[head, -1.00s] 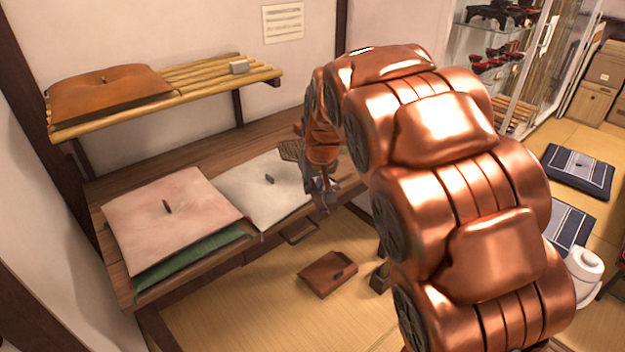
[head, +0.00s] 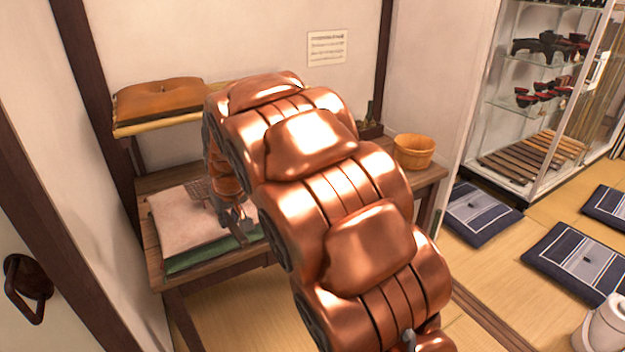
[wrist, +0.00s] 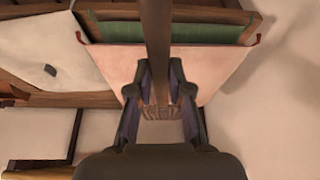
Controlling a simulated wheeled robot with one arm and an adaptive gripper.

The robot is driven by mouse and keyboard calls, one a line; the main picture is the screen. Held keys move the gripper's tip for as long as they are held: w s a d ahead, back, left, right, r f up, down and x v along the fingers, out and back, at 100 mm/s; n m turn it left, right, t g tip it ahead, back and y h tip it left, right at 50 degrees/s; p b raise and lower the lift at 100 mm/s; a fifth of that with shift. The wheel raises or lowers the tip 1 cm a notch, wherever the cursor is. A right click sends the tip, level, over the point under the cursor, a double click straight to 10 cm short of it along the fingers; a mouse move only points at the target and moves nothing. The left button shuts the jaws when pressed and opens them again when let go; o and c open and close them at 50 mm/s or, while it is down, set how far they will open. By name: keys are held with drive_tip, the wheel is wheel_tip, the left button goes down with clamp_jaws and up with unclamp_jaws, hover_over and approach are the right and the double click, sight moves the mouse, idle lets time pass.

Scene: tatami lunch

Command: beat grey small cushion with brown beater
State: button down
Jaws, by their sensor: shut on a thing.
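My gripper (head: 238,222) is shut on the brown beater's handle; in the wrist view the handle (wrist: 157,40) runs up between the fingers. The beater's woven head (head: 198,188) is over the pink cushion (head: 180,218), and also shows between the fingers in the wrist view (wrist: 160,113). I cannot tell if it touches the pink cushion. A pale grey-white cushion (wrist: 35,50) with a small dark tuft lies beside the pink one in the wrist view. In the head view my arm hides it.
A green cushion (head: 200,260) lies under the pink one on the wooden table (head: 160,272). An orange-brown cushion (head: 160,98) sits on the shelf above. A wooden bucket (head: 414,152) stands at the table's right end. Navy cushions (head: 580,262) lie on the floor at right.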

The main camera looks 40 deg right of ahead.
drive_tip(key=s+d+r+g+p, duration=0.1)
drive_tip(key=d+p, duration=0.3)
drive_tip(key=d, duration=0.4)
drive_tip(key=s+d+r+n+g+p, duration=0.1)
drive_tip(key=s+d+p, duration=0.3)
drive_tip(key=d, duration=0.4)
drive_tip(key=s+d+r+g+p, duration=0.1)
drive_tip(key=s+d+r+p, duration=0.2)
drive_tip(key=d, duration=0.5)
drive_tip(key=shift+s+d+r+n+p, duration=0.2)
drive_tip(key=shift+d+n+p, duration=0.2)
drive_tip(key=shift+p, duration=0.45)
wheel_tip(320, 180, down, 9)
drive_tip(key=b, duration=0.8)
wheel_tip(320, 180, up, 9)
drive_tip(key=p, duration=0.1)
drive_tip(key=shift+r, duration=0.15)
